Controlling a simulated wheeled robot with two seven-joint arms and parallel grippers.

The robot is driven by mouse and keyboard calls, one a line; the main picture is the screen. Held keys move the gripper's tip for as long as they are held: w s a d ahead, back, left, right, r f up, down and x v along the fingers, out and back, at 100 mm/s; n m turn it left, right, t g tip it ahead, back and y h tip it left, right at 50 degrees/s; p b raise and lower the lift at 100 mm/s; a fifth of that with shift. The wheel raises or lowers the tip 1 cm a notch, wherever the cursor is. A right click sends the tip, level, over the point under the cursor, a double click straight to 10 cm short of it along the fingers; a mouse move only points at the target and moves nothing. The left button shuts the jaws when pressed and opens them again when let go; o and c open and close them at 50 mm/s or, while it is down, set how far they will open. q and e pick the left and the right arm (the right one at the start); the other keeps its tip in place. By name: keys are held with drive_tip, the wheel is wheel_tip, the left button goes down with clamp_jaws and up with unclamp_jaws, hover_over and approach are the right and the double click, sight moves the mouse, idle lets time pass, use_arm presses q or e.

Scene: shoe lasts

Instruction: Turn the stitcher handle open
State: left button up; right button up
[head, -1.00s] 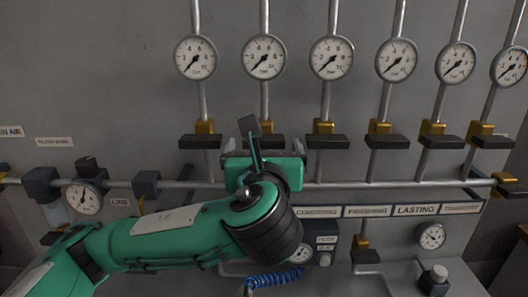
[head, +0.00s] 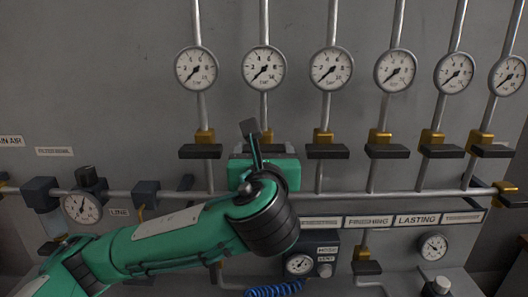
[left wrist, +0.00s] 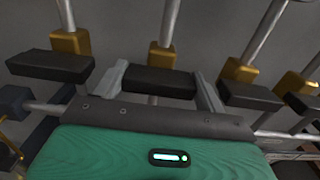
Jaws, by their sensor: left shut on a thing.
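A row of black lever handles on brass valves crosses the panel, one under each gauge. The second handle from the left (left wrist: 158,82) lies crosswise to its pipe in the left wrist view. My left gripper (left wrist: 161,85) has one finger at each end of this handle and is shut on it. In the head view my green left gripper (head: 263,172) covers most of this handle. The label belonging to it is hidden behind my arm, so I cannot read whether it says stitcher. My right gripper is not in view.
Neighbouring handles stand close by, the first (head: 200,152) to the left and the third (head: 327,151) to the right. A horizontal pipe (head: 345,192) runs below them. Gauges (head: 264,69) hang above. The LASTING label (head: 416,219) and a blue coiled hose (head: 275,290) are lower down.

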use_arm(q)
drive_tip(key=shift+f+n, duration=0.1)
drive_tip(key=shift+n, duration=0.2)
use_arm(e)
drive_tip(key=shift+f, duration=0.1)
use_arm(q)
drive_tip(key=n+b, duration=0.1)
drive_tip(key=n, duration=0.3)
drive_tip(key=shift+n, duration=0.3)
drive_tip(key=n+b, duration=0.1)
drive_tip(key=n, duration=0.3)
drive_tip(key=shift+a+f+n, duration=0.1)
drive_tip(key=shift+n, duration=0.2)
drive_tip(key=n+b, duration=0.1)
drive_tip(key=n, duration=0.2)
drive_tip(key=shift+n, duration=0.3)
drive_tip(key=n, duration=0.3)
drive_tip(key=shift+f+n, duration=0.1)
drive_tip(key=shift+n, duration=0.6)
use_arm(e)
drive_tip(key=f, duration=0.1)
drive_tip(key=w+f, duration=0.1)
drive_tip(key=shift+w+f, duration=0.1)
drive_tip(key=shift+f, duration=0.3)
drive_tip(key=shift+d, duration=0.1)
